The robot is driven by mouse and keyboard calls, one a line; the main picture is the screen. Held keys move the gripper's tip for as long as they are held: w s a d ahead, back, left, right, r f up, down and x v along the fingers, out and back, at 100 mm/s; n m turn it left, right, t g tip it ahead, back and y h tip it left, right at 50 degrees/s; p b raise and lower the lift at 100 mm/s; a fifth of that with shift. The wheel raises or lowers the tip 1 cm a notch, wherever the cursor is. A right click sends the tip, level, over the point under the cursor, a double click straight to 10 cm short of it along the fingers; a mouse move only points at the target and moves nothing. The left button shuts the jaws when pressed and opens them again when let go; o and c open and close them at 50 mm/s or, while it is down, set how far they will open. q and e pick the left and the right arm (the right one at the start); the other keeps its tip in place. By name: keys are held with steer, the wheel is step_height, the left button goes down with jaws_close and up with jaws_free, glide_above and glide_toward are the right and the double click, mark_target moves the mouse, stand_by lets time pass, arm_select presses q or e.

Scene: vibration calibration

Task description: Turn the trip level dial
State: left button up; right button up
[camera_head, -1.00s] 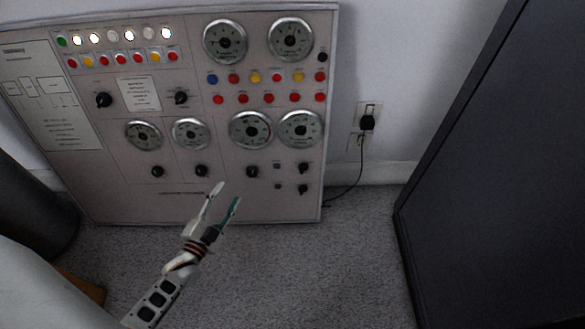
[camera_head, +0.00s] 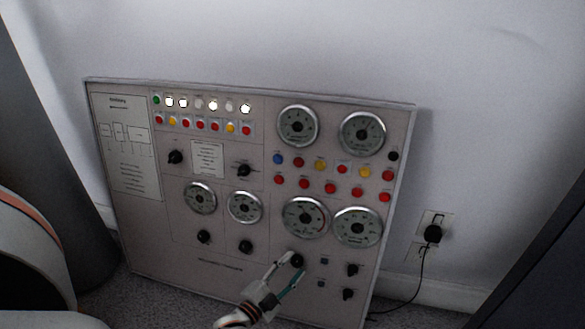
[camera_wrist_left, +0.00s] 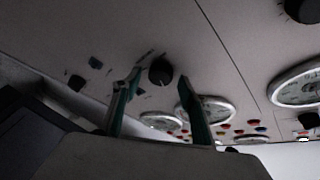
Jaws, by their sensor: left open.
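The grey control panel (camera_head: 150,235) leans against the wall and carries several black dials; their labels are too small to read. My left gripper (camera_head: 294,265) is in front of the panel's lower part, open, with its fingertips by a black dial (camera_head: 297,260) under the large gauges. In the left wrist view this dial (camera_wrist_left: 160,72) appears between the two spread fingers of my left gripper (camera_wrist_left: 160,77). I cannot tell whether the fingers touch it. My right gripper is not in view.
A plug (camera_head: 432,233) with a hanging cord is in the wall outlet at right. A dark cabinet (camera_head: 545,260) stands at far right.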

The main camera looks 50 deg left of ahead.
arm_select(q)
steer(key=c, duration=1.1)
steer(key=shift+n, duration=0.4)
steer(key=shift+d+f+n+t+y, duration=0.1)
steer(key=shift+n+t+y, duration=0.15)
steer(key=shift+n+y, duration=0.6)
steer(key=shift+f+n+t+y, duration=0.1)
steer(key=shift+n+t+y, duration=0.1)
steer(key=shift+n, duration=1.2)
steer(key=shift+d+f+n+t+y, duration=0.1)
steer(key=shift+n+t+y, duration=0.15)
steer(key=shift+n+y, duration=0.6)
steer(key=shift+n, duration=0.5)
steer(key=o, duration=1.1)
steer(key=shift+r, duration=0.1)
steer(key=shift+a+m+h, duration=0.1)
steer(key=shift+m+h, duration=0.2)
steer(key=shift+m, duration=0.1)
